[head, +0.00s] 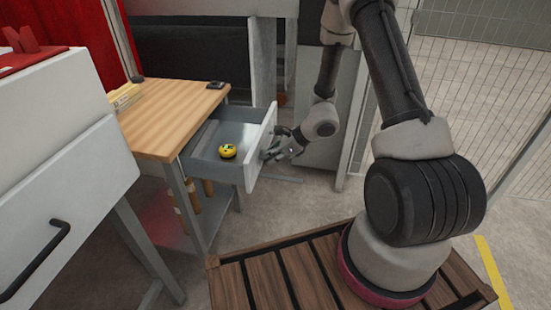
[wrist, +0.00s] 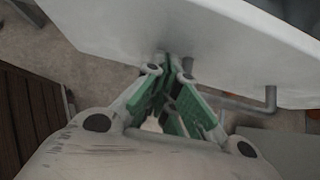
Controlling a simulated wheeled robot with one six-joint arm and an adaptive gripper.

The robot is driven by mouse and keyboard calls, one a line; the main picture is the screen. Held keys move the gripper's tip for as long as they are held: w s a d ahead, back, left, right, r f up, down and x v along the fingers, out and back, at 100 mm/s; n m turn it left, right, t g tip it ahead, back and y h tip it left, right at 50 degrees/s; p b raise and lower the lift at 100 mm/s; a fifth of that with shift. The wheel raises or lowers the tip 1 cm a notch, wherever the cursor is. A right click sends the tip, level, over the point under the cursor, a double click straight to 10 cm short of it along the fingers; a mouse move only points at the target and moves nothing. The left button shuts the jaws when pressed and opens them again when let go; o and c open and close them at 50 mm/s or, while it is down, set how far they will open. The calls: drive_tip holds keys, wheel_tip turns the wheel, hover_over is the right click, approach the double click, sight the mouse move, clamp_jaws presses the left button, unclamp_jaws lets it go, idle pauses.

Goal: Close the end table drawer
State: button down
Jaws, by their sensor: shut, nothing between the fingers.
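The end table (head: 165,110) has a wooden top and grey metal legs, left of centre in the head view. Its drawer (head: 262,150) is pulled well out to the right and holds a small yellow and black round object (head: 228,151). My gripper (head: 270,154) is at the outer face of the drawer front, fingers pointing at it. In the wrist view my gripper (wrist: 167,65) has its green-padded fingertips together, at or very close to the pale drawer front (wrist: 215,40). I cannot tell for sure whether they touch. A grey bent bar, likely the handle (wrist: 245,104), shows right of the fingers.
A white cabinet (head: 60,140) with a black handle stands at the near left. A dark panel and grey frame (head: 190,50) stand behind the table. A wire fence (head: 470,90) is at the right. The floor (head: 310,195) below the drawer front is open.

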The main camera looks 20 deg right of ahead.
sight(201, 152)
drive_tip(key=w+a, duration=0.3)
drive_tip(key=a, duration=0.3)
drive_tip(key=w+a, duration=0.4)
drive_tip(key=a, duration=0.3)
drive_tip(key=w+a, duration=0.4)
drive_tip(key=a, duration=0.2)
drive_tip(key=shift+w+a, duration=0.25)
drive_tip(key=shift+a, duration=0.15)
drive_tip(key=shift+w+a, duration=0.1)
drive_tip(key=shift+a, duration=0.1)
drive_tip(key=shift+r, duration=0.1)
